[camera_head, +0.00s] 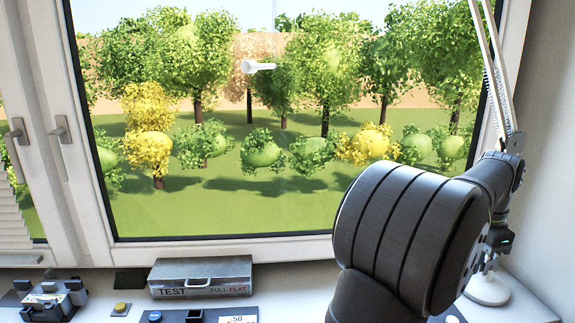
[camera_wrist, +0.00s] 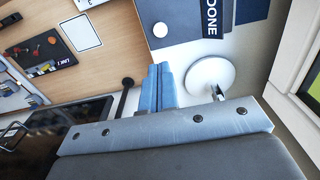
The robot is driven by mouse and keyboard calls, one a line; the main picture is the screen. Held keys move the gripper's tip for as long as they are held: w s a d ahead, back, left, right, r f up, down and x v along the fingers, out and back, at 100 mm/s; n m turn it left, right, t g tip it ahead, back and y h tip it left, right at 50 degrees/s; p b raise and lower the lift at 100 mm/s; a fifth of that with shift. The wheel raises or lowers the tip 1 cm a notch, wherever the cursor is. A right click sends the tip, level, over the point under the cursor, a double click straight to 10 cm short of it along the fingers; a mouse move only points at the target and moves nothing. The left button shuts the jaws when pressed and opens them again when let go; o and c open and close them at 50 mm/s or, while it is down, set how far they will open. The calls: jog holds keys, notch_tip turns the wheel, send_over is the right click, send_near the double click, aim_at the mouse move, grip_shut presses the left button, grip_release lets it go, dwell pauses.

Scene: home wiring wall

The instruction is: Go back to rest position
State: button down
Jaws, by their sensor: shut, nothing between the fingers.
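My gripper (camera_wrist: 157,88) shows in the wrist view as two blue-grey fingers pressed together, shut with nothing between them. It is above the work surface, beside the round white lamp base (camera_wrist: 210,78). In the head view my dark arm fills the lower right, and I cannot make out the fingertips there. The lamp base (camera_head: 487,288) also shows there, partly behind the arm.
A grey box (camera_head: 200,268) marked TEST stands under the window. A yellow button (camera_head: 121,307) and a clamp-like device (camera_head: 48,296) are to its left. The wrist view shows a blue-grey mat labelled DONE (camera_wrist: 185,25), a white card (camera_wrist: 80,32) and a dark board (camera_wrist: 42,52).

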jog(key=shift+a+f+m+t+y, duration=0.2)
jog(key=shift+f+m+t+y, duration=0.2)
jog(key=shift+f+t, duration=0.25)
jog(key=shift+a+f+m+t+y, duration=0.2)
jog(key=shift+f+m+t+y, duration=0.25)
jog(key=shift+t, duration=0.4)
jog(key=c, duration=1.8)
grip_release()
jog(key=shift+r, duration=0.1)
jog(key=shift+c, duration=0.2)
jog(key=o, duration=1.8)
jog(key=a+r+h, duration=0.1)
jog(key=a+r, duration=0.1)
jog(key=r, duration=0.3)
jog(key=a+r+n+h, duration=0.1)
jog(key=r, duration=0.4)
jog(key=a+r+t+h, duration=0.1)
jog(key=a+r+h, duration=0.1)
jog(key=r, duration=0.3)
jog(key=shift+s+a, duration=0.2)
jog(key=shift+a, duration=0.1)
jog(key=shift+o, duration=0.2)
jog(key=x, duration=0.9)
jog(key=shift+f, duration=0.3)
